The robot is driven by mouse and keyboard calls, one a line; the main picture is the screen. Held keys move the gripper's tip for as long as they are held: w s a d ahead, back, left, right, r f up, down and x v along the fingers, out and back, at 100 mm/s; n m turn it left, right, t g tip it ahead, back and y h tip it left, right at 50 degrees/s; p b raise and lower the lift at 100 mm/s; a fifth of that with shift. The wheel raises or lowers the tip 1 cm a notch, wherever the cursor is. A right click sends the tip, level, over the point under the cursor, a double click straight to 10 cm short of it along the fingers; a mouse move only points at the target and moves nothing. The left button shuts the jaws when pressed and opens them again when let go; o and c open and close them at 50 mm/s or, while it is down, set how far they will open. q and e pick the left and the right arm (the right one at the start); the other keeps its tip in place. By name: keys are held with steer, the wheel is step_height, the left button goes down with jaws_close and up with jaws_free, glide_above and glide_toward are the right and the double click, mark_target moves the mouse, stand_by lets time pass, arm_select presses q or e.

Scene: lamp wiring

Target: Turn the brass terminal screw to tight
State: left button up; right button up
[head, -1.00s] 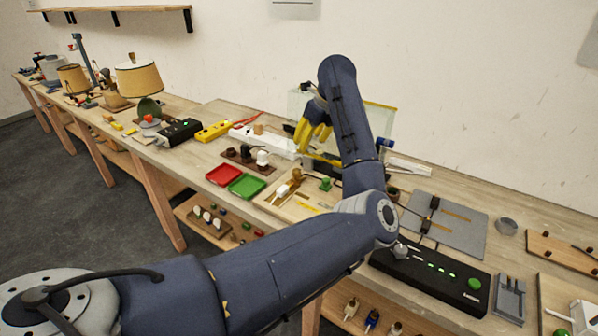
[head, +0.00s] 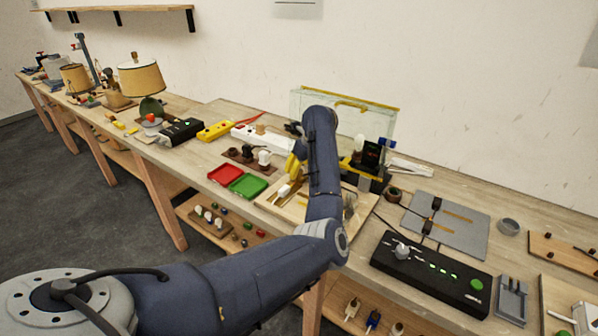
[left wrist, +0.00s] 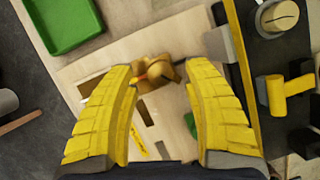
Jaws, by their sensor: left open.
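My left gripper (head: 293,165) shows in the head view with its yellow fingers low over the pale wooden board (head: 270,203). In the left wrist view, my left gripper (left wrist: 163,75) is open, its two fingers wide apart. A brass-coloured piece (left wrist: 157,70), which looks like the terminal screw, lies between and beyond the fingertips, with nothing gripped. Small orange-red and dark marks show on it. Its turn cannot be read. In the head view my arm and fingers hide it. My right gripper is not in view.
A red tray (head: 226,174) and a green tray (head: 248,185) lie left of the board. A glass tank (head: 345,110) stands behind my arm. A black panel (head: 430,272) and a grey mat (head: 455,225) lie to the right.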

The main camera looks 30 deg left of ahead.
arm_select(q)
steer(key=shift+x, duration=0.75)
steer(key=shift+o, duration=0.2)
jaws_close()
